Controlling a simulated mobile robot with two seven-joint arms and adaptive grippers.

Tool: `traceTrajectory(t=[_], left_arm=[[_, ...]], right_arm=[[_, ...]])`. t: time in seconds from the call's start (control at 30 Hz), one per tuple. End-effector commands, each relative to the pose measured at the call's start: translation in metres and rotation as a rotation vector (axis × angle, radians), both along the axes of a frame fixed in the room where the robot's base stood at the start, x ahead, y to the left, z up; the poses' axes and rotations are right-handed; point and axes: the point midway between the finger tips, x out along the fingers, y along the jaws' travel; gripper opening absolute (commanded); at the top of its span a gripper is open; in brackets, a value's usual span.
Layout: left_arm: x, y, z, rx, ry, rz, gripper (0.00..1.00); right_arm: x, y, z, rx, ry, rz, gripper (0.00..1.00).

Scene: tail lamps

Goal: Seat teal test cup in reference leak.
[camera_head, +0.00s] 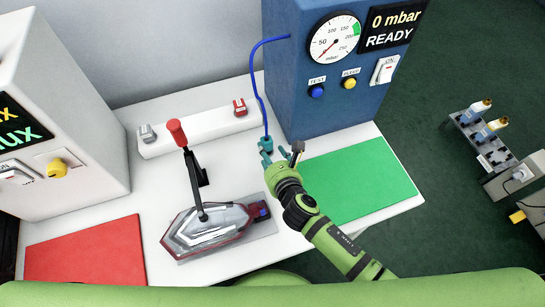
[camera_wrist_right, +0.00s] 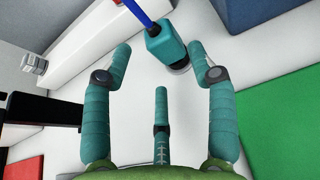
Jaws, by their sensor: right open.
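The teal test cup (camera_head: 266,143) is at the end of a blue hose, and my right gripper (camera_head: 281,154) is right beside it. In the right wrist view the cup (camera_wrist_right: 166,44) shows as a teal block with a dark round end, tilted. It lies ahead, between the tips of the open fingers of my right gripper (camera_wrist_right: 160,50), with gaps on both sides. Whether it rests on the table or hangs is unclear. A white bar (camera_head: 195,132) carries a grey fitting (camera_head: 147,133) and a red fitting (camera_head: 240,107); I cannot tell which is the reference leak. My left gripper is not seen.
A blue tester (camera_head: 325,100) reading 0 mbar READY stands behind. A clamped tail lamp (camera_head: 208,232) with a red-handled lever (camera_head: 177,135) stands left of my right arm. A green mat (camera_head: 360,180) and a red mat (camera_head: 85,252) are clear.

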Motion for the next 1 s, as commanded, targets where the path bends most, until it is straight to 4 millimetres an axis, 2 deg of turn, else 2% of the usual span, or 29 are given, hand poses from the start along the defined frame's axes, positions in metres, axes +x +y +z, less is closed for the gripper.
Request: traceTrajectory(t=[0.03, 0.13, 0.4, 0.57, 0.6, 0.7, 0.8, 0.83, 0.9, 1.0], left_arm=[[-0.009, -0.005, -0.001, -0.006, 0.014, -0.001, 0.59], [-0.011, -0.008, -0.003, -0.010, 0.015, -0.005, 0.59], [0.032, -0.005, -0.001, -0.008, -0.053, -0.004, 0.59], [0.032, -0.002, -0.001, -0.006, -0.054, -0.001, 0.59], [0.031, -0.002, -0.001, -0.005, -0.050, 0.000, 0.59], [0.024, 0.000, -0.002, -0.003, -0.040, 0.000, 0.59], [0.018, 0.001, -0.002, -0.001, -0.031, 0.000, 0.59], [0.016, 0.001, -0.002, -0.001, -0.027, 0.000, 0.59], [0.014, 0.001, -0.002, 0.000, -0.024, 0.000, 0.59], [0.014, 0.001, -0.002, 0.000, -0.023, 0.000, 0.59]], right_arm=[[0.008, 0.003, -0.003, 0.001, 0.000, -0.002, 0.58], [0.018, 0.006, -0.008, 0.002, 0.001, -0.003, 0.58], [0.028, 0.009, -0.012, 0.004, 0.001, -0.002, 0.58], [0.028, 0.009, -0.012, 0.003, 0.001, -0.002, 0.58], [0.028, 0.009, -0.012, 0.003, 0.001, -0.002, 0.50], [0.028, 0.009, -0.012, 0.003, 0.002, -0.002, 0.13], [0.028, 0.009, -0.012, 0.003, 0.002, -0.002, 0.12], [0.028, 0.009, -0.012, 0.003, 0.002, -0.002, 0.33], [0.028, 0.009, -0.012, 0.003, 0.002, -0.002, 0.06], [0.028, 0.009, -0.011, 0.004, 0.001, -0.002, 0.05]])
